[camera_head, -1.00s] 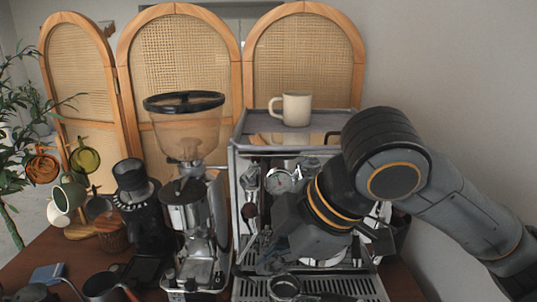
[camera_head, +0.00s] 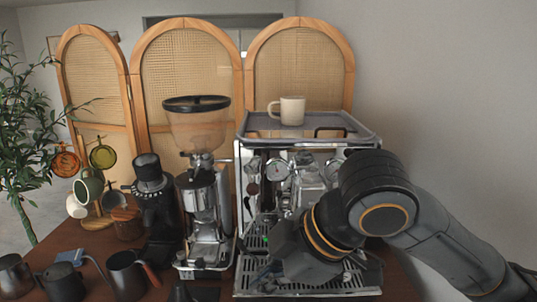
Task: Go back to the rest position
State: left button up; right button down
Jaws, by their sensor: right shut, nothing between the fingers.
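My right arm comes in from the right, in front of the espresso machine (camera_head: 360,131). Its dark wrist hangs over the machine's front and drip tray (camera_head: 340,288). My right gripper (camera_head: 262,270) is small and dark in this view, pointing down and left by the left part of the drip tray. It is shut with nothing in it. My wrist hides the middle and right of the machine's front. My left gripper is not in view.
A cream mug (camera_head: 292,111) stands on top of the machine. A coffee grinder (camera_head: 200,205) stands close to its left, with a black grinder (camera_head: 150,185) farther left. Metal pitchers (camera_head: 128,276) stand at the front left. A mug tree holds several cups (camera_head: 90,188).

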jog(key=s+d+f+m+t, duration=0.15)
jog(key=f+m, duration=0.25)
jog(key=f, duration=0.4)
jog(key=d+f+m, duration=0.3)
jog(key=f, duration=0.4)
jog(key=d+f+m+t, duration=0.15)
jog(key=f+m, duration=0.25)
jog(key=f, duration=0.4)
jog(key=s+d+f+m+g+h, duration=0.3)
jog(key=s+d+f+m+h, duration=0.3)
jog(key=s+d+f, duration=0.85)
notch_tip(320, 180, down, 27)
jog(key=s+g, duration=0.1)
jog(key=s, duration=0.2)
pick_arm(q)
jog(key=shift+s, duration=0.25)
pick_arm(e)
jog(key=s+d+f, duration=0.1)
jog(key=s+f, duration=0.6)
jog(key=s+d+f+g, duration=0.1)
jog(key=s+d+f, duration=0.1)
jog(key=s+f, duration=0.5)
jog(key=shift+s+d+f+g, duration=0.15)
jog(key=shift+s+d+g, duration=0.15)
jog(key=shift+s, duration=0.45)
